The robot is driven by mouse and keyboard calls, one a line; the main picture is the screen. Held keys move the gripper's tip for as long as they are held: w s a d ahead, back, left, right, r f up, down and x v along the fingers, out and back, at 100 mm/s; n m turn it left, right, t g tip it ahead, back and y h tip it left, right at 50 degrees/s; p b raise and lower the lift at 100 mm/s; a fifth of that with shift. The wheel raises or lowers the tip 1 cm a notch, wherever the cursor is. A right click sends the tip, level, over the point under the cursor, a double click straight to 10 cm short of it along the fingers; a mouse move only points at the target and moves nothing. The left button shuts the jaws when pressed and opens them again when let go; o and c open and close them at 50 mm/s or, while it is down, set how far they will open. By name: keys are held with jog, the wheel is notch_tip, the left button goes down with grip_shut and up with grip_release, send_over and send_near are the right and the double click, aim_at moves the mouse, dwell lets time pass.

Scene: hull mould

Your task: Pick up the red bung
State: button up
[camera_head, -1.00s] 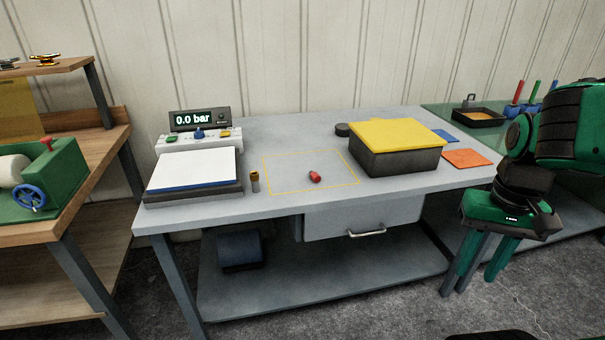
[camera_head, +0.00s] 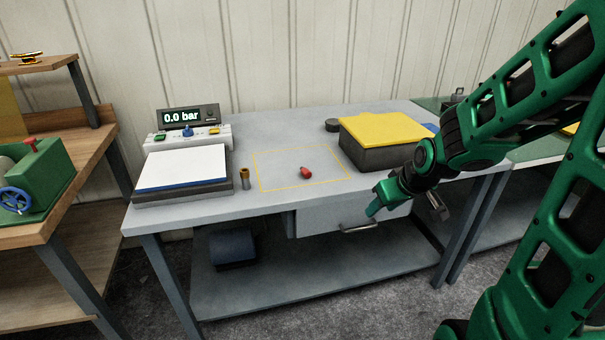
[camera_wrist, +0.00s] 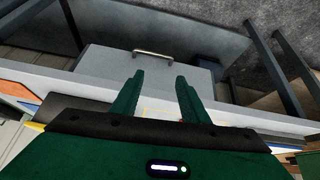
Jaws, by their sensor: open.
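The red bung (camera_head: 305,173) lies on its side on the grey bench top, inside a thin yellow outlined rectangle (camera_head: 258,176). My gripper (camera_head: 405,205) is in front of the bench's front edge, to the right of the bung and apart from it. In the wrist view my gripper (camera_wrist: 157,82) has its two green fingers spread, with nothing between them. Only a tiny trace of red shows near the right finger there, and I cannot tell whether it is the bung.
A dark box with a yellow lid (camera_head: 382,130) stands right of the outline. A small brass-topped cylinder (camera_head: 244,178), a white-topped press (camera_head: 183,169) and a gauge reading 0.0 bar (camera_head: 181,117) are at left. A drawer with a handle (camera_head: 358,227) hangs under the bench.

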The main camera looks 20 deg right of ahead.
jog(key=w+a+f+n+t+y, duration=0.2)
jog(key=w+a+t, duration=0.2)
jog(key=w+a, duration=0.45)
jog(key=t+y, duration=0.1)
jog(key=t, duration=0.2)
send_near(309, 174)
jog(key=x, duration=0.9)
jog(key=shift+w+a, duration=0.1)
grip_shut()
